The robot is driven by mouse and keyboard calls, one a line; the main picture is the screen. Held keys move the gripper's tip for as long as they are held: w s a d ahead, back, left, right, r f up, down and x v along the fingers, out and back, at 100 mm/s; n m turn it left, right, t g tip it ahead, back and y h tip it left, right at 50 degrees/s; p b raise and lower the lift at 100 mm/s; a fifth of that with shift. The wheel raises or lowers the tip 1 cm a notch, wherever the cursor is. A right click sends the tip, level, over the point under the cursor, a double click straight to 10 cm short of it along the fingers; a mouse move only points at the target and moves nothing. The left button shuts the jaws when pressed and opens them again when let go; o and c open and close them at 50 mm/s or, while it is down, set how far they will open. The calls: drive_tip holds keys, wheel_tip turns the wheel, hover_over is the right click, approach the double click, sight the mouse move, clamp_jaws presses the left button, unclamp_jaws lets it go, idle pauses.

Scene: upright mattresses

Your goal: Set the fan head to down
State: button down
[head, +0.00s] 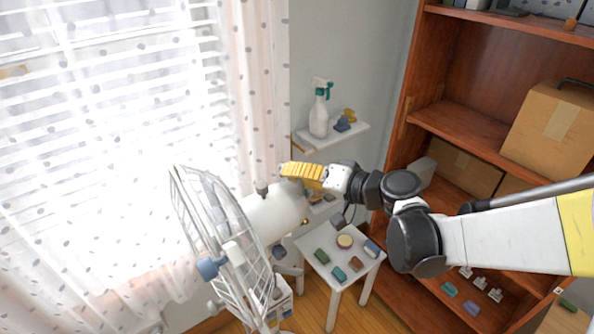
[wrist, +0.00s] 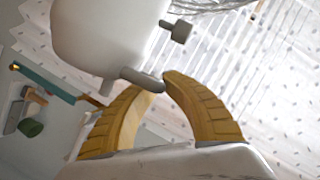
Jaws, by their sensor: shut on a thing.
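A white fan stands at the lower centre of the head view, its wire cage facing left towards the window. Its head has a white rounded motor housing (head: 272,213), which also shows in the wrist view (wrist: 105,35). A small grey knob (head: 262,187) sits on top of the housing; a grey knob also shows in the wrist view (wrist: 179,31). My gripper (head: 287,171) is at the back of the housing. In the wrist view its curved yellow fingers (wrist: 160,84) are closed around a grey bar-like handle (wrist: 134,77) on the housing. The handle is mostly hidden in the head view.
A small white table (head: 316,240) with several coloured blocks stands behind the fan. A wall shelf (head: 345,134) holds a spray bottle (head: 319,112). A brown bookcase (head: 450,115) with cardboard boxes is on the right. Dotted curtains (head: 262,90) and a bright window are on the left.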

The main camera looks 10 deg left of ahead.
sight(261, 187)
drive_tip(key=s+a+n, duration=0.1)
drive_tip(key=s, duration=0.1)
drive_tip(key=s+a+r+n+h, duration=0.1)
drive_tip(key=s+a, duration=0.1)
drive_tip(key=s+a+n+t+p, duration=0.1)
drive_tip(key=s+a, duration=0.1)
drive_tip(key=shift+s+a+r+h, duration=0.1)
drive_tip(key=shift+r+h, duration=0.1)
drive_tip(key=shift+h, duration=0.2)
drive_tip(key=c, duration=1.5)
unclamp_jaws()
drive_tip(key=shift+o, duration=0.2)
drive_tip(key=v, duration=1.2)
